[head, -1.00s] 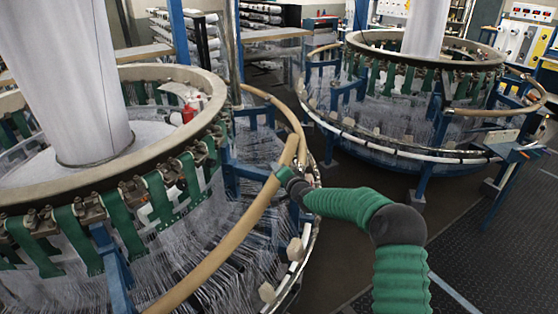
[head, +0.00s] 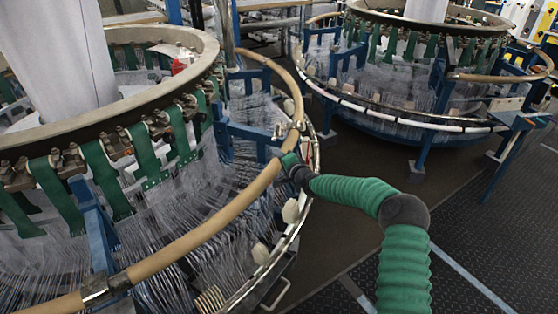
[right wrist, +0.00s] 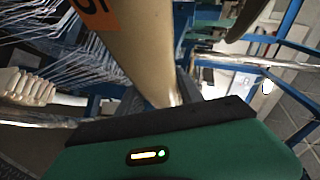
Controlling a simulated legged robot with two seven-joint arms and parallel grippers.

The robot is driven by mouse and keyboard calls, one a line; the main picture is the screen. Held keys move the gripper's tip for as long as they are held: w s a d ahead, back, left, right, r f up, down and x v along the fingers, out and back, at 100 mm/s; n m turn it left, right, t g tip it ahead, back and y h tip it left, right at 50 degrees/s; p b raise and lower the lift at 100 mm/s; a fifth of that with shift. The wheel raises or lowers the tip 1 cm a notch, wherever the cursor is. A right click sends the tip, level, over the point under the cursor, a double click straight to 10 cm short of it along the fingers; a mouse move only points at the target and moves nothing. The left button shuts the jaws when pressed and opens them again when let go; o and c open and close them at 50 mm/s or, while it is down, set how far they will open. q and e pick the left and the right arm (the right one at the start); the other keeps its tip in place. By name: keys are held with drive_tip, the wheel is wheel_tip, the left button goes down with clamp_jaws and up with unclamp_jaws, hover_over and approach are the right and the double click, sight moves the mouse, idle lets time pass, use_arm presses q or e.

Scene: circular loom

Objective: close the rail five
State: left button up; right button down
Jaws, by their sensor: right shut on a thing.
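The tan curved rail (head: 205,226) runs around the front of the near loom, from a dark metal joint (head: 100,290) at the lower left to the right side. In the right wrist view the rail (right wrist: 138,50) passes between my fingers, and an orange label with a dark, partly cut-off mark shows on it. My right gripper (head: 286,164) is shut on the rail near its right end. That end lies close to the end of the neighbouring tan rail (head: 282,72), by a small metal fitting (head: 283,130); I cannot tell if they touch. My left gripper is out of view.
Green straps (head: 110,180) and blue posts (head: 240,130) stand inside the rail, above many white threads. Pale blocks (head: 290,210) sit along the loom's outer rim. A second loom (head: 400,120) stands at the back right. The dark floor (head: 470,235) at the right is clear.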

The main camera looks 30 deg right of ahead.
drive_tip(key=shift+s+f, duration=0.2)
drive_tip(key=shift+f, duration=0.55)
drive_tip(key=c, duration=0.9)
unclamp_jaws()
drive_tip(key=shift+f, duration=0.1)
drive_tip(key=shift+c, duration=0.2)
drive_tip(key=shift+o, duration=0.9)
drive_tip(key=shift+d, duration=0.1)
drive_tip(key=shift+w+r, duration=0.15)
drive_tip(key=shift+r, duration=0.1)
drive_tip(key=shift+s+r, duration=0.2)
drive_tip(key=shift+s, duration=0.25)
drive_tip(key=p+v, duration=0.1)
drive_tip(key=v, duration=1.4)
drive_tip(key=shift+s, duration=0.4)
